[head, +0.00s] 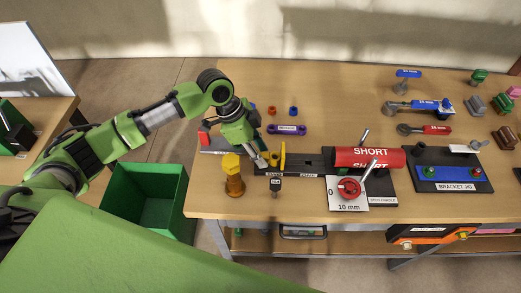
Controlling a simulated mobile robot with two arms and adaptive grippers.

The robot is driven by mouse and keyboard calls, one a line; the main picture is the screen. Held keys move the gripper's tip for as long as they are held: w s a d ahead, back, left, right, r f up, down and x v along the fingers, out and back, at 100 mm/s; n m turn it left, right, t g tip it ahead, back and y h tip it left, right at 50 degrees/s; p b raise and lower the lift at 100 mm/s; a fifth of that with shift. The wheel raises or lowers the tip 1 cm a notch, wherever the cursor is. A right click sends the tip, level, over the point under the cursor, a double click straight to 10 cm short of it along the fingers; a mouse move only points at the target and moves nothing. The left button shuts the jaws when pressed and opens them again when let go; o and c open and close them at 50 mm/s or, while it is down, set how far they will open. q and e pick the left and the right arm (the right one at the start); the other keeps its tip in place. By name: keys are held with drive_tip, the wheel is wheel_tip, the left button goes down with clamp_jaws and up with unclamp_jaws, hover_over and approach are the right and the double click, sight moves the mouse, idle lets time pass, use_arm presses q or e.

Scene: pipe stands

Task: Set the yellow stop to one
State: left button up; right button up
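The yellow stop (283,155) stands upright on a dark rail (308,164) near the front of the workbench. Small labels sit along the rail's front edge, too small to read. My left gripper (265,160) points down just left of the yellow stop, with its fingertips low near the rail's left end. A small yellowish piece (274,159) shows between the fingertips and the stop. I cannot tell whether the fingers touch anything or how far apart they are. My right gripper is not in view.
A purple bar (287,129) lies behind. A green bin (150,203) is on the floor at left.

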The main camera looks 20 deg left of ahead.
use_arm(q)
drive_tip(key=shift+c, duration=0.4)
clamp_jaws()
drive_tip(key=w+d, duration=0.1)
drive_tip(key=d, duration=0.2)
drive_tip(key=w+d+p, duration=0.1)
drive_tip(key=d, duration=0.2)
drive_tip(key=d+p, duration=0.1)
drive_tip(key=d, duration=0.3)
drive_tip(key=shift+w, duration=0.4)
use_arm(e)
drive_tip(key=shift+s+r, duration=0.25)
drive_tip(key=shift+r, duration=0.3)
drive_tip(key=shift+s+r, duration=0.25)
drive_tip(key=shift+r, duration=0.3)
use_arm(q)
drive_tip(key=shift+c, duration=0.6)
unclamp_jaws()
drive_tip(key=shift+o, duration=1)
drive_tip(key=shift+w+d, duration=0.1)
drive_tip(key=shift+d, duration=0.05)
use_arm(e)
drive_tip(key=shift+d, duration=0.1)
use_arm(q)
drive_tip(key=shift+r, duration=0.1)
drive_tip(key=v, duration=1.1)
drive_tip(key=shift+a+r, duration=0.25)
drive_tip(key=shift+r, duration=0.1)
